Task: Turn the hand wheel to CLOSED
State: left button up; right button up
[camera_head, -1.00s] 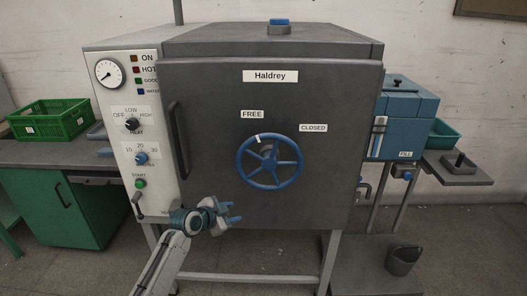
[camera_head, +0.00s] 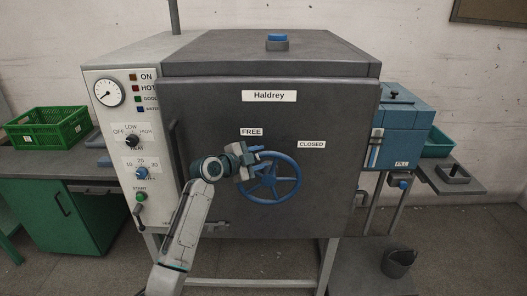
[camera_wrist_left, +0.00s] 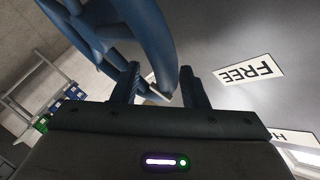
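The blue hand wheel (camera_head: 297,186) is mounted on the dark door of the Haldrey machine. The FREE label (camera_head: 251,132) is above its upper left, and the CLOSED label (camera_head: 312,144) is above its upper right. My left gripper (camera_head: 257,156) is at the wheel's upper left rim, below FREE. In the left wrist view its fingers (camera_wrist_left: 158,88) are apart, with the blue rim (camera_wrist_left: 152,40) passing between them; a gap shows, so it looks open. A white mark shows on the rim there; in the head view the gripper hides it. My right gripper is not in view.
A panel with a gauge (camera_head: 108,93) and knobs is left of the door. The vertical door handle (camera_head: 178,150) is close to my left arm. A blue box (camera_head: 405,120) stands at the right, and a green crate (camera_head: 46,127) at the left. The door right of the wheel is clear.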

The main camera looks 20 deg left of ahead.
pick_arm(q)
jog(key=shift+x, duration=1.1)
grip_shut()
jog(key=shift+f, duration=0.1)
